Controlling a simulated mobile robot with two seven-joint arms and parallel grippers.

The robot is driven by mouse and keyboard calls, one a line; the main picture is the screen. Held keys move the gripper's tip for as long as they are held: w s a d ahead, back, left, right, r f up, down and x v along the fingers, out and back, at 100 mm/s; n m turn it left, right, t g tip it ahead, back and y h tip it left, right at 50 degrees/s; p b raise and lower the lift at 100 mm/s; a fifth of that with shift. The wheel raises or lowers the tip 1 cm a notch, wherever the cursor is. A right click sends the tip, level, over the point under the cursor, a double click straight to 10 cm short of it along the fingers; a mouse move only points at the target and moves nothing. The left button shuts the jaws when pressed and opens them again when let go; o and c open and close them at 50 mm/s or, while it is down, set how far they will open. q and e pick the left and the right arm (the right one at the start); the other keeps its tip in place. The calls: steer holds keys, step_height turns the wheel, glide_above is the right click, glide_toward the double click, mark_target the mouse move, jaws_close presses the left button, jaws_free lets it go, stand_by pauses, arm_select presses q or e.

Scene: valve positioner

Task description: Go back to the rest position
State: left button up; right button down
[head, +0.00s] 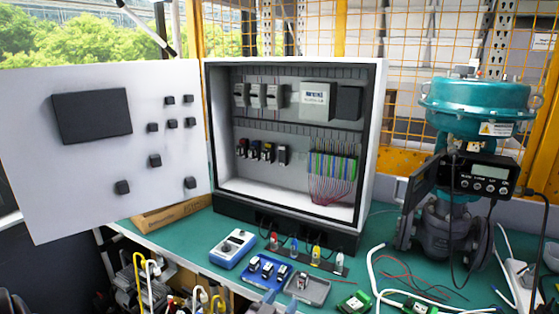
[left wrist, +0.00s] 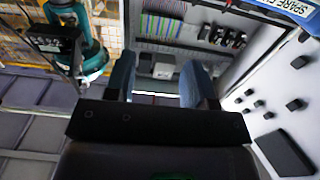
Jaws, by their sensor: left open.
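My left gripper (left wrist: 158,75) shows in the left wrist view, its two blue-grey fingers apart with nothing between them. Beyond the fingers is the open control cabinet (left wrist: 160,45), which appears upside down there. I cannot make out the gripper clearly in the head view. In the head view the cabinet (head: 376,130) stands on the green bench, its door (head: 95,195) swung open to the left. My right gripper is in neither view.
A teal valve actuator with a positioner (head: 488,178) stands at the right of the green bench (head: 205,232). A blue-and-white device (head: 233,248), a blue tray (head: 262,285), a grey tray (head: 312,288), small green boards (head: 355,301) and loose cables lie in front of the cabinet.

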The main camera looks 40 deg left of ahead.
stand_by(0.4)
arm_select(q)
steer(key=s+d+f+m+g+h, duration=0.1)
steer(key=s+d+f+g+h, duration=0.1)
steer(key=s+f, duration=0.5)
steer(key=s+d+f+m+g+h, duration=0.2)
steer(key=s+d+f+g, duration=0.2)
steer(key=s+f, duration=0.3)
steer(key=s+d, duration=0.1)
steer(key=s, duration=0.2)
steer(key=shift+d+m+g, duration=0.25)
steer(key=shift+m+g, duration=0.05)
steer(key=shift+g, duration=0.1)
stand_by(0.9)
